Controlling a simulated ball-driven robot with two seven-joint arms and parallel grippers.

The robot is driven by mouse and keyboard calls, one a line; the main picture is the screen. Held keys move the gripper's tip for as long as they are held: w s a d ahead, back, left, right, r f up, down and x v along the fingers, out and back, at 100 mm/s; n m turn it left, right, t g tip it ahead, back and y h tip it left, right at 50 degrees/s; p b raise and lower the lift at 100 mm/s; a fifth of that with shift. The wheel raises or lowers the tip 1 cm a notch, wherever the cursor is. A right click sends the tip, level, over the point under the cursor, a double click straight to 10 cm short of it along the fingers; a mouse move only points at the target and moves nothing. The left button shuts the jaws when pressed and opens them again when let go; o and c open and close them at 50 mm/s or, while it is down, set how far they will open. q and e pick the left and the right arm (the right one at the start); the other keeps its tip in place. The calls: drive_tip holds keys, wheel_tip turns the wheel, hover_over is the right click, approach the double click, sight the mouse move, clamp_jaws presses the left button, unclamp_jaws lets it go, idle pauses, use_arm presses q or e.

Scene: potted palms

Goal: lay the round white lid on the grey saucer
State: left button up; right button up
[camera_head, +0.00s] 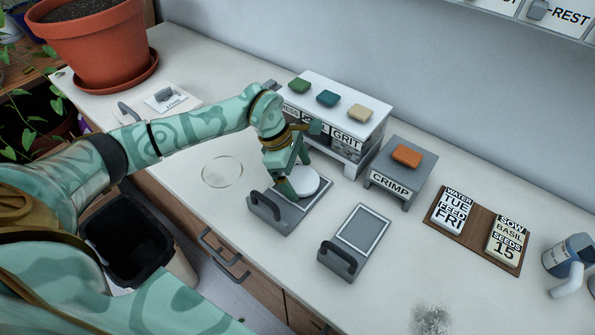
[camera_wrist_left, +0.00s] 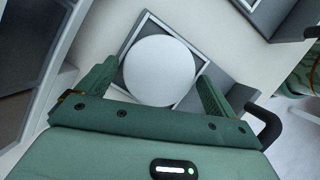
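The round white lid (camera_head: 306,181) lies over a flat grey plate with a dark handle (camera_head: 284,217), on the white counter. The lid also shows in the left wrist view (camera_wrist_left: 160,70), over the plate's pale-edged square panel. My left gripper (camera_head: 284,186) is just above and beside the lid, pointing down. In the left wrist view its two fingers (camera_wrist_left: 158,82) are spread, with the lid between or beyond them and gaps at both sides. I cannot make out a round grey saucer; a thin, clear round outline (camera_head: 222,172) lies on the counter left of the plate. My right gripper is not in view.
A second grey handled plate (camera_head: 355,240) lies to the right. Behind stand a white rack (camera_head: 345,117) with coloured blocks on top and a grey CRIMP stand (camera_head: 396,172). Farther right are a brown sign board (camera_head: 473,233) and a blue-white can (camera_head: 568,256). The front counter is mostly clear.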

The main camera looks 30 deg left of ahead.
use_arm(q)
drive_tip(key=shift+r, duration=0.1)
drive_tip(key=shift+a+r, duration=0.1)
drive_tip(key=shift+r, duration=0.25)
drive_tip(key=p+v, duration=0.2)
drive_tip(key=v, duration=0.9)
drive_tip(key=shift+a+r+p, duration=0.1)
drive_tip(key=shift+a+p, duration=0.05)
drive_tip(key=shift+p, duration=0.25)
